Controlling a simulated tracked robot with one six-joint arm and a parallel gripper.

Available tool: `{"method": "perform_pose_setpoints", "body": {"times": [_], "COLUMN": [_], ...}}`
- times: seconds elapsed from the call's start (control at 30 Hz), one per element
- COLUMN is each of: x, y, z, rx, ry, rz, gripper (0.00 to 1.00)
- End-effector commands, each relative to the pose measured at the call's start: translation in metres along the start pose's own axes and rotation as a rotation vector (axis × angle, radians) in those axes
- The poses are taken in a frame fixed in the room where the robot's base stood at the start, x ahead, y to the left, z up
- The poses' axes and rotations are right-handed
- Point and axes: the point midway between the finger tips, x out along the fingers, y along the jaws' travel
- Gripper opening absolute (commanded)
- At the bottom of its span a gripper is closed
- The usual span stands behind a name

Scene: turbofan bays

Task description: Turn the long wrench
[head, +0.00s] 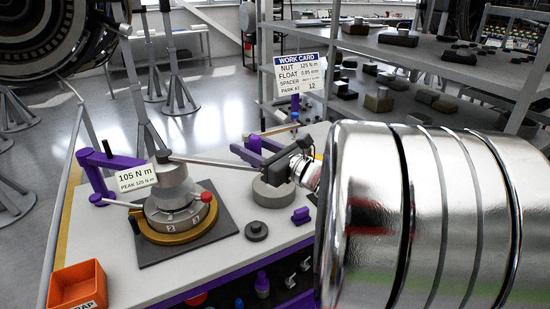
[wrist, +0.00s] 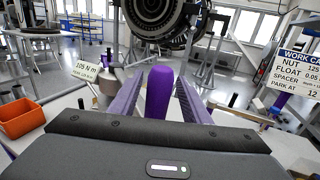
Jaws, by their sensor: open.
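The long wrench (head: 215,162) is a grey bar running from the top of the round nut fixture (head: 172,205) rightward toward my gripper (head: 258,150). The fixture has a silver upper body over a gold ring on a dark square plate. In the wrist view, an upright purple grip (wrist: 159,92) stands between the two purple fingers of my gripper (wrist: 158,98). The fingers are open, with a gap visible on each side of the grip. A readout (head: 137,179) beside the fixture shows 105 N m, peak 125 N m. My arm hides the right of the bench.
A work card (head: 300,77) lists nut 125 N m, float 0.05 and park at 12. An orange bin (head: 78,285) sits at the bench's front left. A purple bracket (head: 97,165) stands left of the fixture.

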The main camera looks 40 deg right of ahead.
Motion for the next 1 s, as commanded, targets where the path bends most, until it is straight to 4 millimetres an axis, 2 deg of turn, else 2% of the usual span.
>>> {"method": "perform_pose_setpoints", "body": {"times": [0.6,1.0], "x": [-0.075,-0.118], "y": [0.0,-0.001], "z": [-0.001,-0.001], "rx": [0.0,0.001], "ry": [0.001,0.002], "rz": [-0.003,-0.003], "gripper": [0.43,0.43]}}
